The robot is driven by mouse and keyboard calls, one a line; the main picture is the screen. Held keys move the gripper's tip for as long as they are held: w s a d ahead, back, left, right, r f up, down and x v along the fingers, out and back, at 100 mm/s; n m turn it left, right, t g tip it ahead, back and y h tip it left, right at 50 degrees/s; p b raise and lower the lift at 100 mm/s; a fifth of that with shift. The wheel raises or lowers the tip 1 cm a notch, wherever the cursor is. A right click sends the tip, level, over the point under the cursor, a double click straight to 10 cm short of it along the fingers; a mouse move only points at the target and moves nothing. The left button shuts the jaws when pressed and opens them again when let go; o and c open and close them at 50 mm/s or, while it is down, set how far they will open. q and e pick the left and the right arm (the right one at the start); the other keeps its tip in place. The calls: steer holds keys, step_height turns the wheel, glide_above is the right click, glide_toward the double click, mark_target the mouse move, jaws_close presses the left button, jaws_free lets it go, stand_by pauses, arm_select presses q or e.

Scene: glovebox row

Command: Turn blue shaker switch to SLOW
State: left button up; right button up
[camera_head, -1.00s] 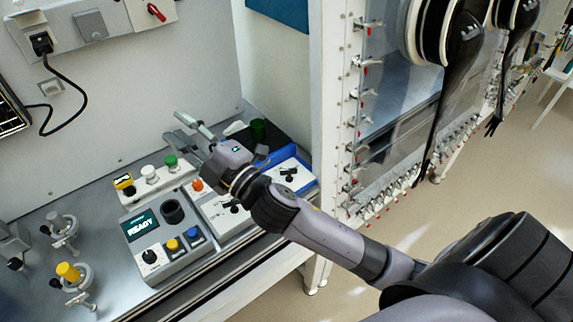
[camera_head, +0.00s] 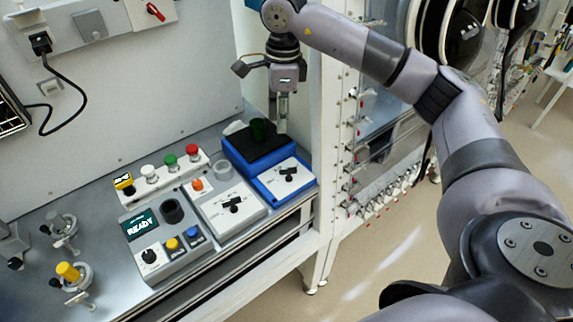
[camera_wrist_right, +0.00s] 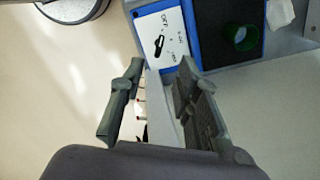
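The blue shaker (camera_head: 262,172) stands at the right end of the bench, with a black top pad and a green tube on it. Its white front panel carries a black switch (camera_head: 288,173). The right wrist view also shows the switch (camera_wrist_right: 157,46), its handle slanted among small labels. OFF seems legible; I cannot tell which label it points to. My right gripper (camera_head: 282,124) hangs pointing down above the shaker, apart from the switch. In the right wrist view its two fingers (camera_wrist_right: 160,72) are spread with nothing between them. My left gripper is not in view.
A white-panelled device (camera_head: 232,207) with a similar black switch stands left of the shaker. Further left are a grey box reading READY (camera_head: 142,226) and a row of coloured buttons (camera_head: 170,161). A white frame post (camera_head: 325,140) rises close on the right.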

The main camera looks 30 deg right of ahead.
steer(key=d, duration=0.1)
steer(key=p, duration=0.5)
glide_toward(286, 169)
steer(key=shift+h, duration=0.3)
steer(key=f, duration=0.7)
steer(key=shift+a+f, duration=0.2)
steer(key=shift+a, duration=0.1)
steer(key=shift+f, duration=0.6)
steer(key=shift+c, duration=0.5)
jaws_close()
